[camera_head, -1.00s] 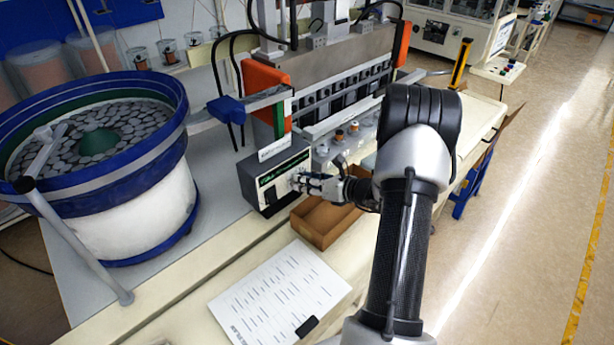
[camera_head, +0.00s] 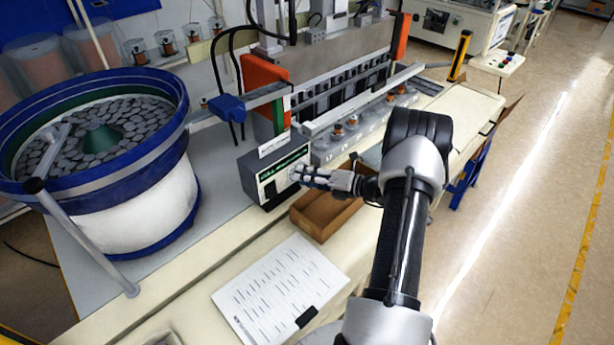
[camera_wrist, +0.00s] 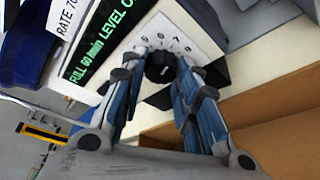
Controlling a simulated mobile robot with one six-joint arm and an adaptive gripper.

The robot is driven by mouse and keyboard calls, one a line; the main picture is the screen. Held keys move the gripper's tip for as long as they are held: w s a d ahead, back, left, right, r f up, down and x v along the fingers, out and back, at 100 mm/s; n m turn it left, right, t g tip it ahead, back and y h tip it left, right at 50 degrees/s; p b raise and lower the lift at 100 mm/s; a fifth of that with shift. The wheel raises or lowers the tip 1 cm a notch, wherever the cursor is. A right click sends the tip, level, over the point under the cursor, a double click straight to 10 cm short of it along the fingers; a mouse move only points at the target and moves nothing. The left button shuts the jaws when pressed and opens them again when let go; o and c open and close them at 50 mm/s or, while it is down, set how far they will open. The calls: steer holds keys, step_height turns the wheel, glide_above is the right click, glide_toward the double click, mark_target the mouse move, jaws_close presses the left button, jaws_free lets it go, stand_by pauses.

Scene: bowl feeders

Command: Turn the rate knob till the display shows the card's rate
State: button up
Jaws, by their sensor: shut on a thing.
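The control box (camera_head: 262,172) stands behind the brown tray, with a green-lit display (camera_head: 283,169) on its face. In the wrist view the display (camera_wrist: 98,40) reads "FULL 60/min LEVEL O", then is cut off. A white card (camera_wrist: 68,14) above it reads "RATE 70", cut off at the frame edge; the head view shows this card (camera_head: 274,145) on the box top. The black rate knob (camera_wrist: 159,66) sits on a white numbered dial (camera_wrist: 178,36) with 5, 6, 7 and 8 legible. My gripper (camera_wrist: 160,75) is shut on the knob, one finger on each side.
A brown open tray (camera_head: 322,213) lies just in front of the box, below my gripper. A printed sheet (camera_head: 278,285) lies on the bench nearer me. The blue-rimmed bowl feeder (camera_head: 95,215) stands at left.

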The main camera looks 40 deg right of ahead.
stand_by(0.3)
steer(key=o, duration=1.1)
steer(key=shift+c, duration=0.2)
steer(key=shift+s+d, duration=0.1)
steer(key=v, duration=0.7)
steer(key=shift+s+d, duration=0.15)
steer(key=shift+s, duration=0.2)
